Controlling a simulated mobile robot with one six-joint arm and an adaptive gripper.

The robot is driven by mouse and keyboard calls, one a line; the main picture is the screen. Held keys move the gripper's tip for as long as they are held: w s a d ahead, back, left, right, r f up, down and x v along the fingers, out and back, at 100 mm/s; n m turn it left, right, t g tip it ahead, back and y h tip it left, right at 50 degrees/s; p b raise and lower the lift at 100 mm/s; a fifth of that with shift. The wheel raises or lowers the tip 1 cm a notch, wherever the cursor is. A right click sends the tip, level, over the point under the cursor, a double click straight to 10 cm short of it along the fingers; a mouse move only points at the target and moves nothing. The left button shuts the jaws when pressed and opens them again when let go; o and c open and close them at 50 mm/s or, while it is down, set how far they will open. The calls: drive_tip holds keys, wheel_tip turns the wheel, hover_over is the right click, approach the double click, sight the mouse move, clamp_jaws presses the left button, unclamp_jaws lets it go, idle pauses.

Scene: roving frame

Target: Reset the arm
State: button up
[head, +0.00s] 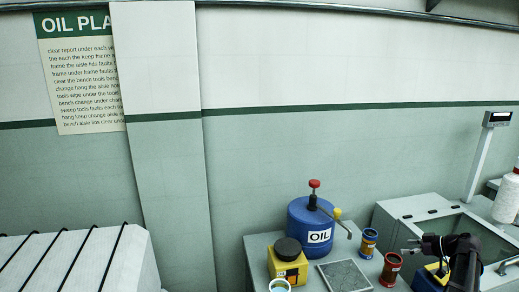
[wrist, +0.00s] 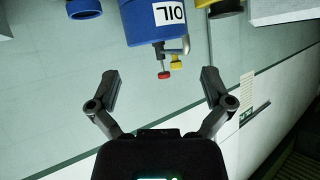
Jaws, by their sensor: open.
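My gripper (wrist: 159,76) is open in the wrist view, its two fingers spread wide with nothing between them. In the head view my gripper (head: 410,246) is at the lower right, small and dark, pointing left in front of the grey machine. The blue oil drum (head: 299,226) stands to the left of it on a bench, with a red knob and a yellow-tipped spout. In the wrist view the drum (wrist: 145,30) appears upside down beyond the fingers, apart from them.
A grey machine (head: 420,209) and a white bottle (head: 507,197) are at right. The wall above is free of obstacles.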

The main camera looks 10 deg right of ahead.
drive_tip(key=a+f+m+g+h, duration=0.1)
drive_tip(key=a+f+g, duration=0.2)
drive_tip(key=a, duration=1)
drive_tip(key=a+f+m+g+h, duration=0.1)
drive_tip(key=a+f+m+g, duration=0.15)
drive_tip(key=a, duration=0.95)
drive_tip(key=s+a+f+m+g+h, duration=0.1)
drive_tip(key=s+a+g+h, duration=0.1)
drive_tip(key=s+a, duration=0.3)
drive_tip(key=s+a+f+m+g+h+p, duration=0.1)
drive_tip(key=s+a, duration=0.4)
drive_tip(key=a, duration=0.8)
drive_tip(key=shift+f+m+g+h, duration=0.45)
drive_tip(key=shift+h, duration=0.95)
